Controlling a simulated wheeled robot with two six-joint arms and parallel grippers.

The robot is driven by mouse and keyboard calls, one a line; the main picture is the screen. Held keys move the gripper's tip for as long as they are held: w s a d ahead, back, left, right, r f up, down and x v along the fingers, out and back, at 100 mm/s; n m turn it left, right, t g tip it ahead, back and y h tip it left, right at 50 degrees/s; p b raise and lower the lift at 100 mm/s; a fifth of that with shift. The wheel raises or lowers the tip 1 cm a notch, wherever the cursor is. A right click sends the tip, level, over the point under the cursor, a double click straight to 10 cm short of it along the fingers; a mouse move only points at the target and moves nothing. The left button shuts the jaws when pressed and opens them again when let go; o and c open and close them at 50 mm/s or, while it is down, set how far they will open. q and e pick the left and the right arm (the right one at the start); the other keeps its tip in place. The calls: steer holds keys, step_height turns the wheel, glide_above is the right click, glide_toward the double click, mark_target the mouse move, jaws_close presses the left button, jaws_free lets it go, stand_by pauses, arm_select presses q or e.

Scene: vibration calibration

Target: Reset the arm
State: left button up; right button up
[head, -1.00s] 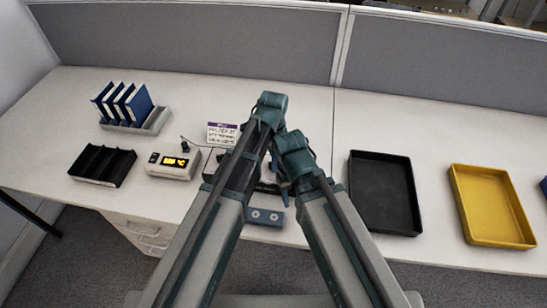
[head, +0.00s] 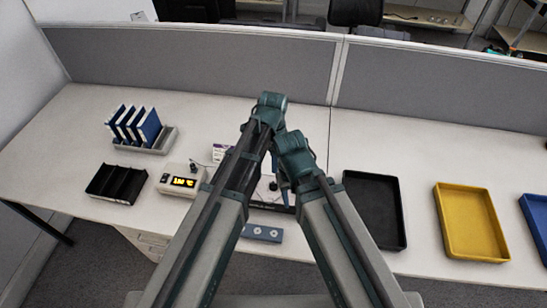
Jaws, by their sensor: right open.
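Both of my arms reach up from the bottom of the head view, and their teal joints come close together at the centre. My right gripper (head: 283,181) shows only in part below the right arm's joint, over the front middle of the desk. It is open, and I see nothing held in it. My left gripper is hidden behind its own arm. The white desk (head: 440,155) lies under both arms. A dark device (head: 272,205) on the desk is partly covered by the arms.
At left are a grey rack (head: 158,145) with blue-covered books, a black divided tray (head: 117,184) and a meter (head: 182,181) with a lit display. A blue block (head: 262,233) lies at the front. Black (head: 372,205), yellow (head: 470,222) and blue (head: 536,218) trays stand at right.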

stand_by(0.4)
arm_select(q)
steer(key=s+a+n, duration=0.5)
steer(key=a+n, duration=0.3)
steer(key=n, duration=0.1)
steer(key=s+a+n, duration=0.4)
steer(key=a+n, duration=0.4)
steer(key=a, duration=0.1)
steer(key=s+d+m+y, duration=0.1)
steer(key=s+d+m, duration=0.2)
steer(key=d, duration=0.8)
steer(key=s, duration=0.2)
steer(key=shift+s+m, duration=0.4)
